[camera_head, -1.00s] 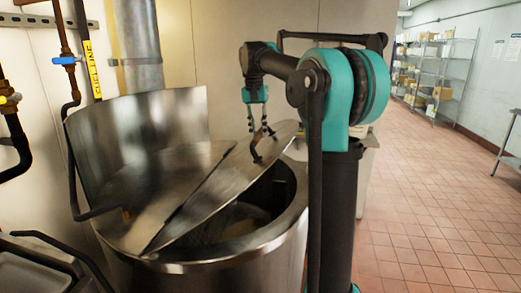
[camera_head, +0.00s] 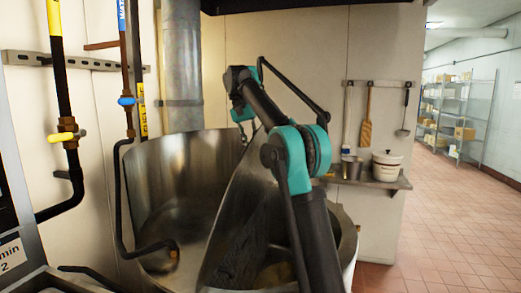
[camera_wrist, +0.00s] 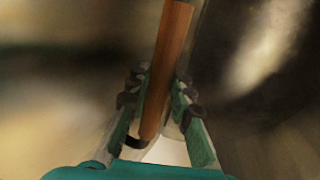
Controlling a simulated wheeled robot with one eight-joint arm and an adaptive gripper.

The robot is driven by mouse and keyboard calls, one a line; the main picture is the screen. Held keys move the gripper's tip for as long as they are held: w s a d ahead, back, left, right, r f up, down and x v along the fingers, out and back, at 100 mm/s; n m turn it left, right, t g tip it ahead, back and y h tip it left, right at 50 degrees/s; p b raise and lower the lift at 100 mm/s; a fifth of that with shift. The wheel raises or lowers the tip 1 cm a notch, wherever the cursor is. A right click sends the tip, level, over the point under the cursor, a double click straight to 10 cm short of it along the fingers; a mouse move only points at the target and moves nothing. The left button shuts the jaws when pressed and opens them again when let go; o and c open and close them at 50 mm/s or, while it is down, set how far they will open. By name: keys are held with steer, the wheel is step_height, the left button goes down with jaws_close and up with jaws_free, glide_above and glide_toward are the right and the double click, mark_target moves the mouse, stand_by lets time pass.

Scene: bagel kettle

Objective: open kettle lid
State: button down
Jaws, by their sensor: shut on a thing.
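The big steel kettle (camera_head: 347,240) stands in the middle of the head view, partly behind my arm. Its hinged lid half (camera_head: 235,205) is tilted up steeply, and the dark inside of the kettle shows beside it. My gripper (camera_head: 243,134) is at the upper edge of the lid, small and partly hidden there. In the wrist view my gripper (camera_wrist: 158,92) has its fingers on both sides of a brown bar-like lid handle (camera_wrist: 167,60) and is shut on it. The handle's attachment to the lid is hidden.
A curved steel shield (camera_head: 165,180) rises at the kettle's back left. Pipes with a blue valve (camera_head: 126,101) and a yellow valve (camera_head: 61,137) are at left. A wall shelf (camera_head: 390,183) holds a crock (camera_head: 387,166) behind my arm. The tiled floor (camera_head: 440,225) at right is clear.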

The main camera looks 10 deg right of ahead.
steer(key=shift+w+a+h, duration=0.25)
steer(key=shift+w+a, duration=0.05)
steer(key=shift+a, duration=0.3)
steer(key=shift+w+a+h, duration=0.25)
steer(key=shift+a, duration=0.3)
steer(key=c, duration=1.3)
jaws_free()
steer(key=shift+c, duration=0.2)
steer(key=shift+d, duration=0.15)
